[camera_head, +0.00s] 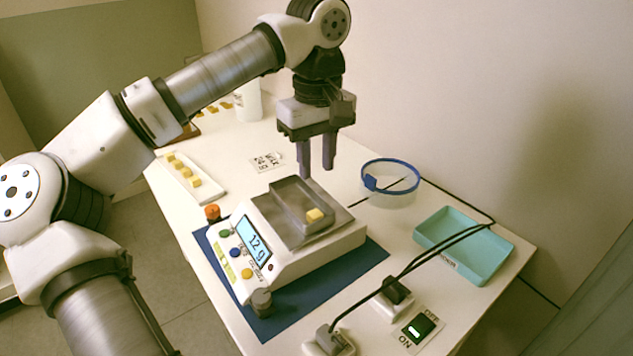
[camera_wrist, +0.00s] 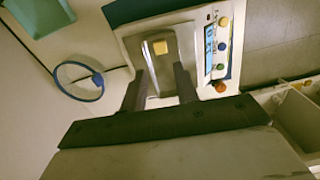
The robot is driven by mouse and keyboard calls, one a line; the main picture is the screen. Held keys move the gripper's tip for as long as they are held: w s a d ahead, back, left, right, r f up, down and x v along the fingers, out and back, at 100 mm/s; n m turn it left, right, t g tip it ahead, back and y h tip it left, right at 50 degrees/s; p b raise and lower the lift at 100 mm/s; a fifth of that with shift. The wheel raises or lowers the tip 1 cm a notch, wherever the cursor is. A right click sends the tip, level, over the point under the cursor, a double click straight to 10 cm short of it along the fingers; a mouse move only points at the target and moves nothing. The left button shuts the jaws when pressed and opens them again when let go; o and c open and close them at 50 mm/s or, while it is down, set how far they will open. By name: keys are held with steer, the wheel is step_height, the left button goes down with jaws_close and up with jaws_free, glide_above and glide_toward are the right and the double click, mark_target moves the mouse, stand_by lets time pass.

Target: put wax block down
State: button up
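A small yellow wax block (camera_head: 315,215) sits in the grey weighing tray (camera_head: 287,207) on the scale (camera_head: 319,247), near the tray's right end. The scale's lit display reads about 12 g. My gripper (camera_head: 317,168) is above the back of the scale, pointing down, with its two fingers apart and nothing between them. In the wrist view the fingers (camera_wrist: 158,92) are spread, and the wax block (camera_wrist: 160,47) lies in the tray beyond the tips, apart from them.
More yellow blocks lie on a white strip (camera_head: 208,190) at the left. A blue-rimmed round container (camera_head: 390,200) and a teal tray (camera_head: 480,258) stand at the right. Black cables run across the front right to plugs near a switch (camera_head: 418,328).

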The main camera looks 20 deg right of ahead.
steer(key=shift+r, duration=0.95)
